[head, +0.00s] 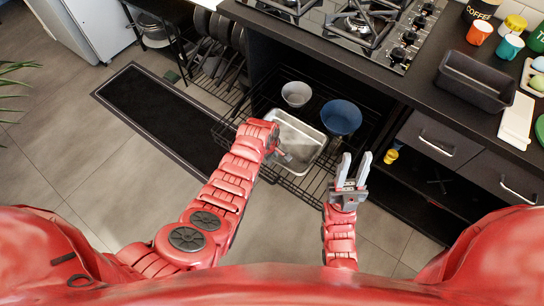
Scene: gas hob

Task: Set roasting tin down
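A silver rectangular roasting tin (299,140) is over the pulled-out wire rack below the hob. It looks empty and roughly level; I cannot tell whether it rests on the wires. My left gripper (284,156) is at the tin's left side, with its fingers partly hidden by my red wrist; whether they close on the rim is unclear. My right gripper (354,166) is to the right of the tin, fingers apart and empty, clear of the tin in the picture.
The wire rack (306,190) also holds a grey bowl (296,94) and a blue bowl (341,117) behind the tin. The hob (350,28) and a black loaf tin (474,82) are on the counter above. Drawers (440,143) stand at right. A dark mat (160,122) lies at left.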

